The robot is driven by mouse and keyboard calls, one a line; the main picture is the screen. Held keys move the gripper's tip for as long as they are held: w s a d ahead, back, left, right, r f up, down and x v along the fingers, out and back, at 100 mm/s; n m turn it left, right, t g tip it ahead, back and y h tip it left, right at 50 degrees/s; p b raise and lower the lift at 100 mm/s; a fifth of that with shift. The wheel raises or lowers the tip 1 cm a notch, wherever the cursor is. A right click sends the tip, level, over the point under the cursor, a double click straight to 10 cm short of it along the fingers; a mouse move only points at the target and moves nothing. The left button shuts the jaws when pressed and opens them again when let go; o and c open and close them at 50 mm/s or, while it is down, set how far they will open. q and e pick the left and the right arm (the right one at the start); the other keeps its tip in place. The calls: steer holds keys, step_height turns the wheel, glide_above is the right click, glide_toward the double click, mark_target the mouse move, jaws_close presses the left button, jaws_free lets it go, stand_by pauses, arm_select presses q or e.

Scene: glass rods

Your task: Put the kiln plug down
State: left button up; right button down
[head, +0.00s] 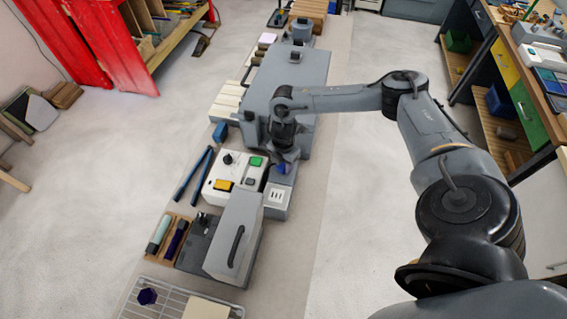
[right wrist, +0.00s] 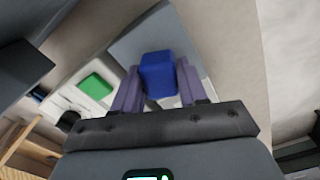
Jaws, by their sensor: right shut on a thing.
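The kiln plug, a small blue block (right wrist: 158,72), is between the two purple-grey fingers of my right gripper (right wrist: 158,84) in the right wrist view. The gripper is shut on it. In the head view my right gripper (head: 281,163) is low over the bench, at the front end of the long grey kiln body (head: 290,85), and the plug (head: 282,169) shows as a small blue patch. Whether the plug touches the surface under it cannot be told. My left gripper is not in view.
A white control box (head: 237,170) with green and yellow buttons is just left of my gripper. A grey box with a handle (head: 234,240) stands nearer. Blue tongs (head: 193,175) and another blue block (head: 220,132) lie to the left.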

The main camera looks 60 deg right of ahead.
mark_target(283, 164)
steer(key=shift+f, duration=0.5)
steer(key=c, duration=0.6)
jaws_free()
steer(key=shift+r, duration=0.15)
steer(key=shift+r, duration=0.25)
step_height(283, 164, up, 7)
steer(key=shift+f, duration=0.2)
steer(key=shift+r+p, duration=1.55)
steer(key=shift+r, duration=1.35)
